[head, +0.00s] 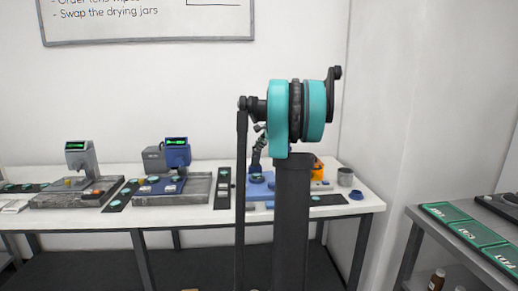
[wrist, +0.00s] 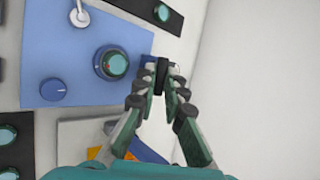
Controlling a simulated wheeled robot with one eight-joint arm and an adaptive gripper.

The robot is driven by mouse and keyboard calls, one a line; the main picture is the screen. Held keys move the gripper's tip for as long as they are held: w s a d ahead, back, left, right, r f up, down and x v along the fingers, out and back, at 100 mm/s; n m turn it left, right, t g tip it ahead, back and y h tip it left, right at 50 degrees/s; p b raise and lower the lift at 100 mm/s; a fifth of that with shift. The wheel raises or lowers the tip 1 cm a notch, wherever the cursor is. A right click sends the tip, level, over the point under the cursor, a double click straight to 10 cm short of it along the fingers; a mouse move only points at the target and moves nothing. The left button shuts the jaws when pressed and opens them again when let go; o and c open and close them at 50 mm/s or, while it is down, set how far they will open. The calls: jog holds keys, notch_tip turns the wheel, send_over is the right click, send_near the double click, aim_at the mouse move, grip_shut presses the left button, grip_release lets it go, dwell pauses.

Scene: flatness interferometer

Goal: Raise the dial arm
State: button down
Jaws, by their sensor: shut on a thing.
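In the wrist view, my gripper (wrist: 163,80) has its two fingers closed in on a small dark piece (wrist: 161,70) at the right edge of a blue base (wrist: 75,75). The piece may be part of the dial arm; I cannot tell. A round dark knob with a green top (wrist: 111,62) stands on the base, left of the fingers. A silver lever-like part (wrist: 78,14) shows at the top left, and a blue knob (wrist: 52,90) below it. In the head view, the blue base (head: 258,190) is on the bench, partly hidden by my arm.
The white bench (head: 190,216) also carries two gauge stands with green displays, one grey (head: 80,158) and one blue (head: 177,153). A grey cup (head: 345,177) and an orange object (head: 318,172) are at the right. A side table (head: 470,235) with green panels stands at far right.

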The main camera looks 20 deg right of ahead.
jog(key=c, duration=1.6)
grip_release()
jog(key=v, duration=1.2)
